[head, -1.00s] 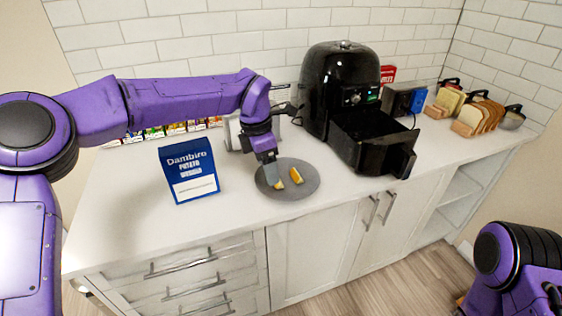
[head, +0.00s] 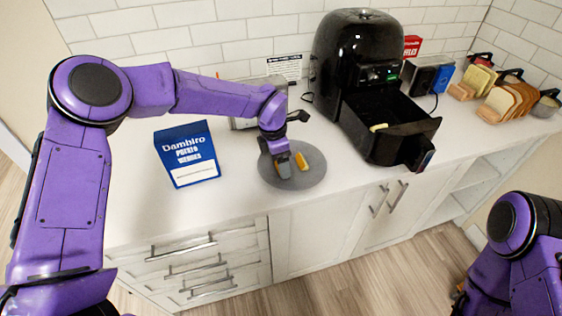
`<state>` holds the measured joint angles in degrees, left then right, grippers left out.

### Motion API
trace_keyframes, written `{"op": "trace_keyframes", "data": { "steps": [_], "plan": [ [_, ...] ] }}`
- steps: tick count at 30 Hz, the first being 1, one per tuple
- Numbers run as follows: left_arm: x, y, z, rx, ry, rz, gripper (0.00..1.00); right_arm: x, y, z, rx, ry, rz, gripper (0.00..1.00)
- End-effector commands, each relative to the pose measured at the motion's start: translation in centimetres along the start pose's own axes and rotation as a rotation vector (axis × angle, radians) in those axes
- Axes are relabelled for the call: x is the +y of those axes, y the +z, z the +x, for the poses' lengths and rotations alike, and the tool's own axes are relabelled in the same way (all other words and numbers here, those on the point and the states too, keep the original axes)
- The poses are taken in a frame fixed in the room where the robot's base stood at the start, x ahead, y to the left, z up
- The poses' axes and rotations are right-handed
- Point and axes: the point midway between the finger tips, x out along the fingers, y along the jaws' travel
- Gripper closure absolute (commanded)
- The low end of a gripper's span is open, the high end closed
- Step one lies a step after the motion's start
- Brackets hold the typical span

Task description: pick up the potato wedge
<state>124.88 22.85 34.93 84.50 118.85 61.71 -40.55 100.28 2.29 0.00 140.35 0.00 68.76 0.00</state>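An orange-yellow potato wedge (head: 301,160) lies on the round grey plate (head: 312,178). My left gripper (head: 284,171) points down over the plate, just left of this wedge. The fingers are small and partly hidden, so I cannot tell whether they are open or shut, or whether a wedge is between them. A yellowish piece (head: 378,127) lies in the open drawer (head: 390,140) of the black air fryer (head: 362,55). My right gripper is out of view; only part of that arm shows at lower right.
Bread slices in wooden racks (head: 508,100) stand at the far right of the white counter (head: 250,205). A toaster (head: 422,76) stands right of the fryer. The counter front is clear around the plate. Cabinets with handles are below.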

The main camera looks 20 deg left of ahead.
Motion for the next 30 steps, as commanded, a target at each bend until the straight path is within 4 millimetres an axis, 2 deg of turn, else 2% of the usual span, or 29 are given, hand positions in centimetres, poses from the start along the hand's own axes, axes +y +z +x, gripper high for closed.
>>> {"op": "trace_keyframes", "data": {
  "steps": [6, 7, 10, 11, 22, 27, 30],
  "plan": [
    [0.0, 0.1, 0.3, -0.002, 0.001, 0.002, 0.23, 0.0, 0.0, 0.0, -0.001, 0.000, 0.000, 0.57],
    [-0.1, 0.1, 0.3, -0.002, 0.001, 0.003, 0.30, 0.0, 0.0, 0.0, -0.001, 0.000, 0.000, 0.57],
    [-0.1, 0.2, 0.2, -0.002, 0.001, 0.003, 0.62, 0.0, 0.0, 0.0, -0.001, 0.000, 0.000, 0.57],
    [-0.1, 0.2, 0.2, -0.002, 0.001, 0.003, 0.66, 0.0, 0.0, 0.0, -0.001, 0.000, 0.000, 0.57],
    [0.0, 0.2, -0.2, -0.002, 0.000, 0.001, 0.66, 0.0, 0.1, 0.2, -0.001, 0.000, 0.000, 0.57],
    [0.0, 0.6, -2.8, -0.006, 0.002, 0.002, 0.66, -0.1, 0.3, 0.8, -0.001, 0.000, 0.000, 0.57],
    [-2.1, 1.2, -4.8, -0.007, 0.003, 0.007, 0.66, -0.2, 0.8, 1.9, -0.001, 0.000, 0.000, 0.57]
  ]
}}
